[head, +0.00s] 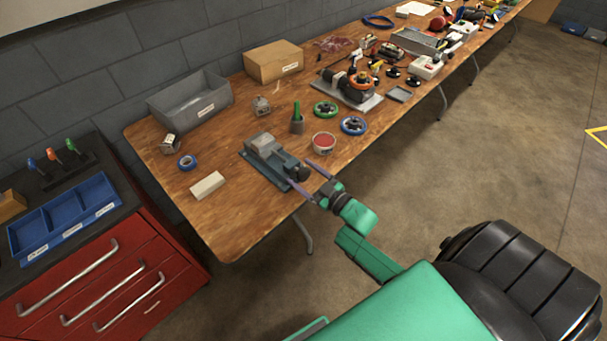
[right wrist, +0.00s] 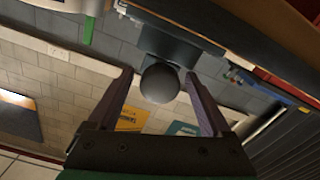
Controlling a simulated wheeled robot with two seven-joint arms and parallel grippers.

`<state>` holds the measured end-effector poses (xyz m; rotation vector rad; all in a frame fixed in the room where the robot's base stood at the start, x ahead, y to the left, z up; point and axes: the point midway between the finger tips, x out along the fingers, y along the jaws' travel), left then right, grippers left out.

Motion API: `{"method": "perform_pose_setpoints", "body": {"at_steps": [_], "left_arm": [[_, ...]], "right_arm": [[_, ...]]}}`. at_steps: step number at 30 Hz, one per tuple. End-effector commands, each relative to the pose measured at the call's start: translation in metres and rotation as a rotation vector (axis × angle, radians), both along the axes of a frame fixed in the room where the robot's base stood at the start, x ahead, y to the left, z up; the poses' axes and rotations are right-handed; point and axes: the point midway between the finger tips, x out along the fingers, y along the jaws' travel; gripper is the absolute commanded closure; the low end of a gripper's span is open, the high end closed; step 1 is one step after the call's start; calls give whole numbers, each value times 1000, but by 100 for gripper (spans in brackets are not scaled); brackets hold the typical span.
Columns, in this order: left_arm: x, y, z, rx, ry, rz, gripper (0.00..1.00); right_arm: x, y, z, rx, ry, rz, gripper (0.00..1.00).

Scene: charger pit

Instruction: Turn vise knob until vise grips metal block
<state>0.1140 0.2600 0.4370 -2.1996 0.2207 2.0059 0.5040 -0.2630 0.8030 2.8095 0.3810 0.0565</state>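The grey-blue vise (head: 268,158) sits near the front edge of the wooden table. A light grey block (head: 262,143) shows at its top, which looks like the metal block; I cannot tell whether the jaws touch it. The dark round vise knob (head: 303,173) points toward the table's front edge. My right gripper (head: 307,176) is open, with one finger on each side of the knob. In the right wrist view the knob (right wrist: 160,84) lies between the fingertips (right wrist: 159,76), with a gap on both sides. My left gripper is not in view.
A pale block (head: 208,185) and a blue tape roll (head: 187,162) lie left of the vise. A red-topped tub (head: 324,143), a green-handled tool in a cup (head: 297,121) and a grey bin (head: 190,97) stand nearby. The table's front left corner is clear.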

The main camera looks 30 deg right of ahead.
Motion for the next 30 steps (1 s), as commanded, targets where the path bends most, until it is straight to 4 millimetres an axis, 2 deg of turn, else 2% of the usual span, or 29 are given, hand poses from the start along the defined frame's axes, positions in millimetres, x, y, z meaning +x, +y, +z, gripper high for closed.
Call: {"method": "perform_pose_setpoints", "body": {"at_steps": [5,8,18,21,25,30], "left_arm": [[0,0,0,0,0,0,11],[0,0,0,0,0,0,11],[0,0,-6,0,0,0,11],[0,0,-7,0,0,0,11],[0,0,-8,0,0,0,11],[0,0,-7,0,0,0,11]], "right_arm": [[-6,-2,0,0,0,0,17],[-19,-5,-1,0,1,0,17],[-107,-29,-3,0,5,-1,17],[-127,-35,-2,0,3,0,17],[-139,-39,0,0,1,0,17],[-141,-39,1,0,-1,0,17]]}}
